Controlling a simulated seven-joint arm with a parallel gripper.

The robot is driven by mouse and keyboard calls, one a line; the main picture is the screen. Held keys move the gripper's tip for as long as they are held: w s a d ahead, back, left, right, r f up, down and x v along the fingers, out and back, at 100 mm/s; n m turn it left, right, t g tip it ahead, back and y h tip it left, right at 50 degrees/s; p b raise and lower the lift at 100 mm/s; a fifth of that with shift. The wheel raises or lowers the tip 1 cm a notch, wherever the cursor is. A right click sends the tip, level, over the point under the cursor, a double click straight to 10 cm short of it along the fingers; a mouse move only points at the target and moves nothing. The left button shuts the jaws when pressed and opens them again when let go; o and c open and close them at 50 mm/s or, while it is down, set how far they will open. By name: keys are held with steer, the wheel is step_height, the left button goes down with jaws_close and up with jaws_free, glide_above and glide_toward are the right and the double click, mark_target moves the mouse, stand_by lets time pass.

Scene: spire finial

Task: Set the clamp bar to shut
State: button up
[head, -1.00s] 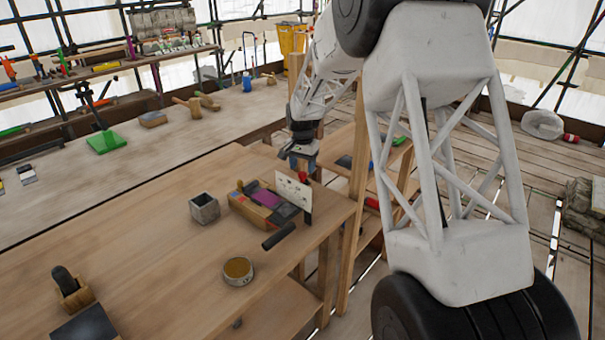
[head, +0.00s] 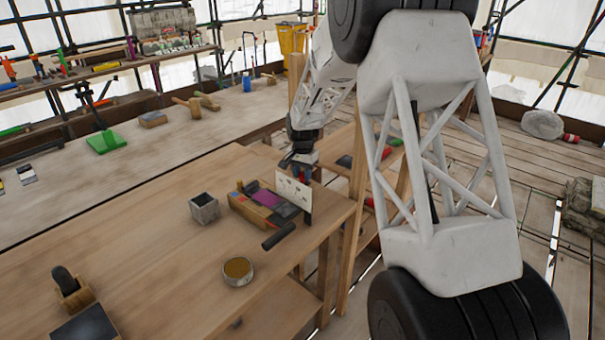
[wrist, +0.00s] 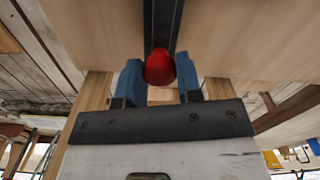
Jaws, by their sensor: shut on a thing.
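The clamp bar (wrist: 163,22) appears as a dark bar with a rounded red knob (wrist: 160,68) at its near end in the wrist view. My gripper (wrist: 160,80) has its blue fingers on either side of the knob and is shut on it. From there the knob is mostly hidden, and I cannot tell the bar's angle.
A wooden block with purple and grey parts (head: 262,200) lies beside the plate. A black cylindrical handle (head: 278,237), a grey open box (head: 204,208) and a round tin (head: 238,271) are nearby. A wooden post (head: 357,190) stands right of the gripper.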

mark_target(285, 193)
jaws_close()
steer(key=shift+s+a, duration=3.15)
steer(key=shift+a, duration=0.05)
steer(key=o, duration=0.9)
jaws_free()
steer(key=shift+r, duration=0.15)
step_height(285, 193, up, 8)
steer(key=shift+f, duration=0.2)
